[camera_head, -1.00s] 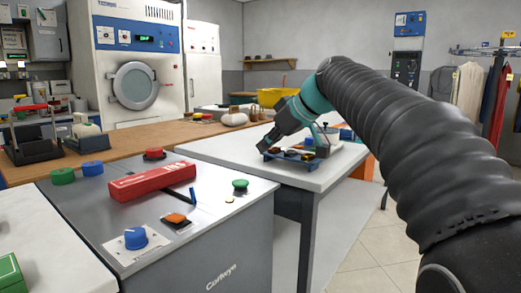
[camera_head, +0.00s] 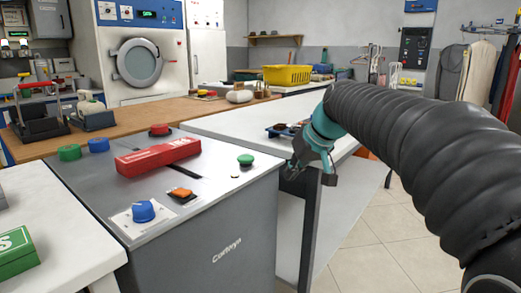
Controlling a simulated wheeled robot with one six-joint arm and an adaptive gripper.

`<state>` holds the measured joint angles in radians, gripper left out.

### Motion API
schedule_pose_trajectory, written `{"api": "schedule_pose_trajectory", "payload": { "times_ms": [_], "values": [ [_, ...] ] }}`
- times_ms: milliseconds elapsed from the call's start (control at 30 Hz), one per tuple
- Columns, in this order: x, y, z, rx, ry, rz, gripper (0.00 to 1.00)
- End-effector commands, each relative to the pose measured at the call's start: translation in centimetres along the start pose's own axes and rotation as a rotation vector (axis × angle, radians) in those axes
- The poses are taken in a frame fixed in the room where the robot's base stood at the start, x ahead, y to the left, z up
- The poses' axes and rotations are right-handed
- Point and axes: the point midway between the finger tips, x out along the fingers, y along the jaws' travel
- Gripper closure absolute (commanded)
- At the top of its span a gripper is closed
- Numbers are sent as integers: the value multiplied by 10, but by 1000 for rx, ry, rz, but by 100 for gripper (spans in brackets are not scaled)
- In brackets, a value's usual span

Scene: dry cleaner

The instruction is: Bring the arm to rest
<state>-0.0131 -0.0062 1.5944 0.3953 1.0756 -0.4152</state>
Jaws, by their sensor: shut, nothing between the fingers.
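My arm, in a black ribbed sleeve, reaches in from the right of the head view and ends in my teal and dark gripper (camera_head: 308,172). The gripper hangs pointing down at the near edge of the white table (camera_head: 235,122), just right of the grey metal cabinet. It is shut and holds nothing that I can see. The arm covers part of the white table and of the blue tray (camera_head: 277,130) on it.
The grey cabinet (camera_head: 232,213) carries a red box (camera_head: 158,156), a green button (camera_head: 246,160), a red button (camera_head: 159,130) and a blue knob (camera_head: 143,211). A yellow basket (camera_head: 287,76) stands behind. Tiled floor (camera_head: 365,260) is open below my arm.

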Motion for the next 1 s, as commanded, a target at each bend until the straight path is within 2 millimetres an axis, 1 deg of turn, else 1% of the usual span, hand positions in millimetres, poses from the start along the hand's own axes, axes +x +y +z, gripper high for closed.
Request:
{"api": "schedule_pose_trajectory", "payload": {
  "times_ms": [33,67,100,167,200,267,300,367,400,467,500,600,700,800,1000],
  "values": [
    [0,2,22,39,-21,26,100],
    [1,4,35,66,-34,43,100],
    [2,6,55,100,-50,68,100],
    [1,9,84,146,-72,106,100],
    [0,11,104,173,-83,131,100],
    [-1,12,136,208,-100,168,100],
    [-2,13,156,227,-108,191,100],
    [-5,13,186,251,-118,223,100],
    [-6,13,205,261,-124,243,100],
    [-9,13,233,271,-130,270,100],
    [-10,12,251,275,-134,285,100],
    [-14,10,291,265,-137,319,100],
    [-18,6,321,247,-135,337,100],
    [-24,2,335,241,-114,343,100],
    [-38,-3,332,233,-60,349,100]
  ]
}}
